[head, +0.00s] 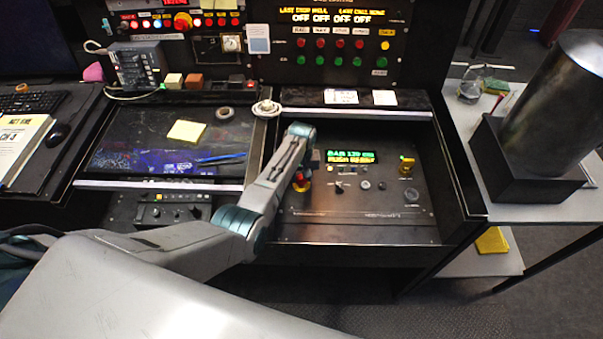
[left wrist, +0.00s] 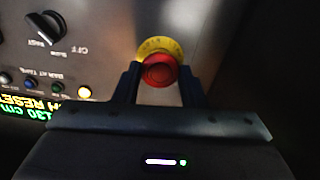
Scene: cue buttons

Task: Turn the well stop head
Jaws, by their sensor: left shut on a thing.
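The well stop head is a red mushroom button (left wrist: 159,71) on a yellow collar, seen in the left wrist view between my left gripper's fingers. My left gripper (left wrist: 158,84) is shut on the red head, one dark finger on each side of it. In the head view the red head (head: 301,184) shows partly, low beside the end of my left arm, on the dark sloped control panel (head: 300,228). My left gripper (head: 301,172) is mostly hidden there by its own wrist. My right gripper is in neither view.
A green and yellow display (head: 351,157) sits right of the gripper, with knobs and small buttons below it. Sticky notes and tape lie on the left desk. A metal cylinder (head: 560,100) stands on the right table.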

